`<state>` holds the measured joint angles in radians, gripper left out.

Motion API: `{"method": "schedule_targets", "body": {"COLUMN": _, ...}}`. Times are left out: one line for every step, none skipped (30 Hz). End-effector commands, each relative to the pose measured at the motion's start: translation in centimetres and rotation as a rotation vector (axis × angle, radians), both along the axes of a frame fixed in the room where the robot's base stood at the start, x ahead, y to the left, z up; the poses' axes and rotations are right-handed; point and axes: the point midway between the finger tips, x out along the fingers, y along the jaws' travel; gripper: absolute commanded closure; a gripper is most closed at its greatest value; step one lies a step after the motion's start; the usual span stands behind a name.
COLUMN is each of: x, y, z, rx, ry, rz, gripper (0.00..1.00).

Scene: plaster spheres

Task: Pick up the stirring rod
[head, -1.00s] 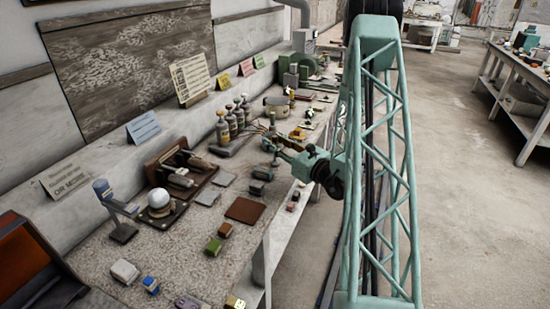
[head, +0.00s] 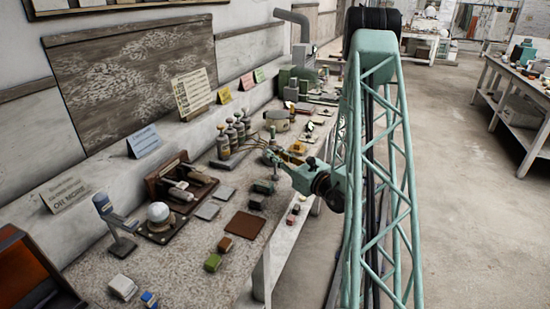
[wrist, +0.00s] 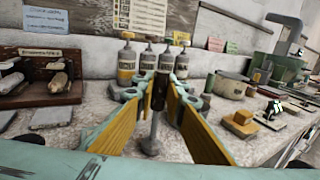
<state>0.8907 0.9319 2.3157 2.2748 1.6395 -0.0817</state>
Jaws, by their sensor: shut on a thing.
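In the wrist view, my gripper (wrist: 160,92) has its two yellow-padded fingers reaching forward and closing in at the tips. Between the tips is a slim upright piece with a dark brown upper part, which I take to be the stirring rod (wrist: 159,97). Below it a thin grey stem runs down to a small round grey foot near the bench top. I cannot tell whether the stem and foot belong to the rod or whether the foot touches the bench. In the head view my gripper (head: 272,152) is small over the bench, and the rod cannot be made out clearly.
Several capped bottles (wrist: 127,62) stand just behind the gripper. A wooden rack (wrist: 40,75) is at left, a pot (wrist: 230,84) and a yellow block (wrist: 241,122) at right. In the head view a white sphere (head: 158,212) sits on a stand; the floor at right is clear.

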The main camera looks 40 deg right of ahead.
Motion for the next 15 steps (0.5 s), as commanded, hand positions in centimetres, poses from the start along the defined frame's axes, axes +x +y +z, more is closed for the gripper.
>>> {"method": "schedule_targets", "body": {"x": 0.0, "y": 0.0, "z": 0.5, "rx": -0.001, "ry": -0.001, "rz": 0.000, "gripper": 0.99}}
{"method": "schedule_targets", "body": {"x": 0.0, "y": 0.0, "z": 0.6, "rx": -0.001, "ry": -0.001, "rz": 0.000, "gripper": 0.99}}
{"method": "schedule_targets", "body": {"x": 0.0, "y": 0.0, "z": 0.9, "rx": -0.001, "ry": -0.001, "rz": 0.000, "gripper": 0.99}}
{"method": "schedule_targets", "body": {"x": 0.0, "y": 0.0, "z": 1.1, "rx": -0.002, "ry": -0.001, "rz": 0.000, "gripper": 0.99}}
{"method": "schedule_targets", "body": {"x": 0.0, "y": 0.0, "z": 1.4, "rx": -0.002, "ry": -0.001, "rz": 0.000, "gripper": 0.99}}
{"method": "schedule_targets", "body": {"x": 0.0, "y": 0.0, "z": 1.7, "rx": -0.001, "ry": 0.000, "rz": 0.000, "gripper": 0.99}}
{"method": "schedule_targets", "body": {"x": 0.0, "y": 0.0, "z": 1.9, "rx": -0.001, "ry": 0.000, "rz": 0.000, "gripper": 0.99}}
{"method": "schedule_targets", "body": {"x": 0.0, "y": 0.0, "z": 2.2, "rx": -0.001, "ry": -0.001, "rz": 0.000, "gripper": 0.99}}
{"method": "schedule_targets", "body": {"x": 0.0, "y": 0.0, "z": 2.6, "rx": -0.001, "ry": -0.001, "rz": 0.000, "gripper": 0.99}}
{"method": "schedule_targets", "body": {"x": 0.0, "y": 0.0, "z": 2.8, "rx": -0.001, "ry": -0.001, "rz": 0.000, "gripper": 0.99}}
{"method": "schedule_targets", "body": {"x": 0.0, "y": 0.0, "z": 3.2, "rx": -0.001, "ry": -0.002, "rz": 0.000, "gripper": 0.99}}
{"method": "schedule_targets", "body": {"x": -0.3, "y": 0.1, "z": 3.2, "rx": 0.001, "ry": 0.000, "rz": -0.001, "gripper": 0.99}}
{"method": "schedule_targets", "body": {"x": -0.8, "y": 0.3, "z": 3.1, "rx": 0.001, "ry": 0.001, "rz": -0.001, "gripper": 0.99}}
{"method": "schedule_targets", "body": {"x": -1.2, "y": 0.5, "z": 3.1, "rx": 0.002, "ry": 0.002, "rz": 0.000, "gripper": 0.99}}
{"method": "schedule_targets", "body": {"x": -1.7, "y": 0.7, "z": 3.1, "rx": 0.002, "ry": 0.001, "rz": 0.000, "gripper": 0.99}}
